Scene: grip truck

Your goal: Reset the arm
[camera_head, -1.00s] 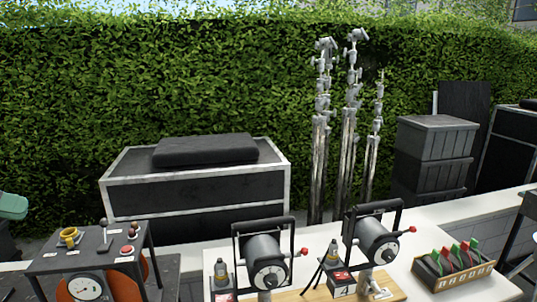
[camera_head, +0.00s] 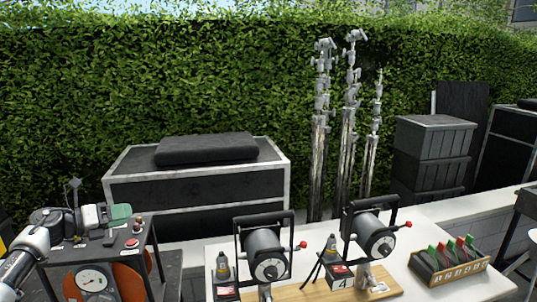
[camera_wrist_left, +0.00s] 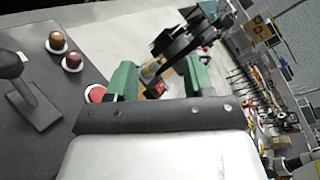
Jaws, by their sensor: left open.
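My left gripper (camera_head: 120,213) has green fingers and reaches in from the left, above the dark control box (camera_head: 72,262). It is open with nothing between the fingers, which also show spread in the left wrist view (camera_wrist_left: 160,76). The box has a round white gauge (camera_head: 92,280) on its front and a red button (camera_head: 132,242) on its top. The box's lever shows at the left of the wrist view (camera_wrist_left: 35,100), apart from the fingers. The yellow ring on the box is hidden behind my arm in the head view. My right gripper is not in view.
Two lamp-like devices with black handles (camera_head: 265,258) (camera_head: 372,240) stand on a wooden board on the white table (camera_head: 430,225). A tray of red and green pieces (camera_head: 448,268) lies to the right. A black case (camera_head: 195,190), metal stands (camera_head: 318,150) and a hedge are behind.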

